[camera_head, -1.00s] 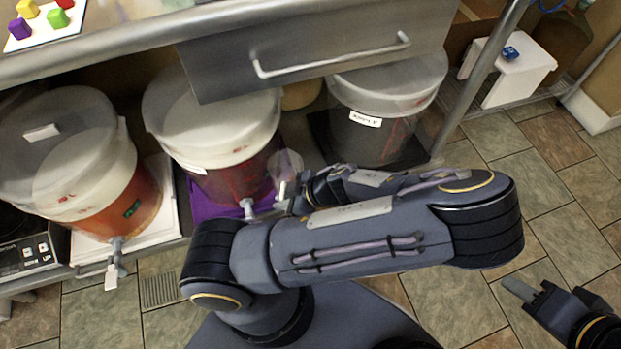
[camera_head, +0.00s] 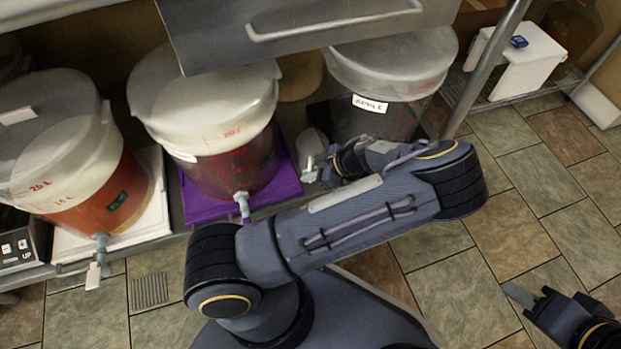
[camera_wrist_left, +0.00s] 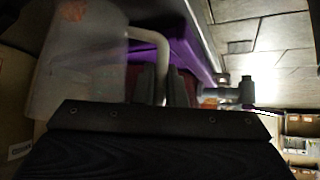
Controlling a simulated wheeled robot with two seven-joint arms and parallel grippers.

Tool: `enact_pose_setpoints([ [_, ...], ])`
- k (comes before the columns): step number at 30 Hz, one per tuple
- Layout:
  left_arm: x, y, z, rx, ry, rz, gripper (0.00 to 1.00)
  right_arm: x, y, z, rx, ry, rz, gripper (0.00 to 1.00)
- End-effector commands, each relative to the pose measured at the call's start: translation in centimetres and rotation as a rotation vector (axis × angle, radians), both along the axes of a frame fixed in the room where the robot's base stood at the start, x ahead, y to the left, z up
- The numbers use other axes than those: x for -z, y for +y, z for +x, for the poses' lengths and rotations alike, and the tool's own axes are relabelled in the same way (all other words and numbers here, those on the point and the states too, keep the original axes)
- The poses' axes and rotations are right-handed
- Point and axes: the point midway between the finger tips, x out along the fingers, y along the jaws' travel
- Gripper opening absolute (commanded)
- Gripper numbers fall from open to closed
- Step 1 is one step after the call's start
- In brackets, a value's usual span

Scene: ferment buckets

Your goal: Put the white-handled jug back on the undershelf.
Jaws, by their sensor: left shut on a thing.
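The jug (camera_wrist_left: 78,70) is translucent, with a white handle (camera_wrist_left: 158,50), and fills the left of the left wrist view. My left gripper (camera_wrist_left: 163,88) is shut on the handle. In the head view, a small part of the jug (camera_head: 313,142) shows beyond my left gripper (camera_head: 318,170), between the middle bucket and the APPLE bucket. The undershelf (camera_head: 150,244) runs below the counter. My arm and gripper hide the jug's base, so I cannot tell whether it touches the shelf. My right gripper (camera_head: 531,298) is at the lower right; its jaw gap is unclear.
A bucket of orange liquid (camera_head: 75,160) stands on a white board at left. A red bucket (camera_head: 215,120) with a tap stands on a purple mat (camera_head: 196,204). The APPLE bucket (camera_head: 385,85) is at right. A drawer (camera_head: 300,30) overhangs them. Tiled floor is open at right.

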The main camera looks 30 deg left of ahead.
Motion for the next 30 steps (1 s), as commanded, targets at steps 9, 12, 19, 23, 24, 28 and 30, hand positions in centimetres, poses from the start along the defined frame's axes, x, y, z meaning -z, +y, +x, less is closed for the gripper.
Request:
enact_pose_setpoints([
  [9, 1.65, 0.01, 0.02, 0.001, -0.001, -0.001, 0.0, 0.76, 0.0, -0.01, 0.0, 0.0, 0.0, 0.36],
  [12, 1.77, 0.02, 0.01, 0.001, -0.001, 0.0, 0.0, 0.76, 0.0, -0.01, 0.0, 0.0, 0.0, 0.36],
  [19, 1.87, 0.0, 0.0, 0.001, -0.001, -0.001, 0.32, 0.76, 0.0, -0.01, 0.0, 0.0, 0.0, 0.36],
  [23, 1.87, 0.01, 0.0, 0.001, -0.001, -0.001, 0.32, 0.76, 0.0, 0.0, 0.0, 0.0, 0.0, 0.36],
  [24, 1.87, 0.01, 0.0, 0.001, -0.001, -0.001, 0.32, 0.76, 0.0, 0.0, 0.0, 0.0, 0.0, 0.36],
  [28, 1.67, -0.01, 0.01, 0.0, -0.002, -0.001, 0.32, 0.75, 0.0, -0.01, 0.0, 0.0, 0.0, 0.36],
  [30, 1.14, -0.33, 0.15, 0.002, -0.003, -0.001, 0.32, 0.42, 0.0, 0.0, 0.0, 0.0, 0.0, 0.36],
])
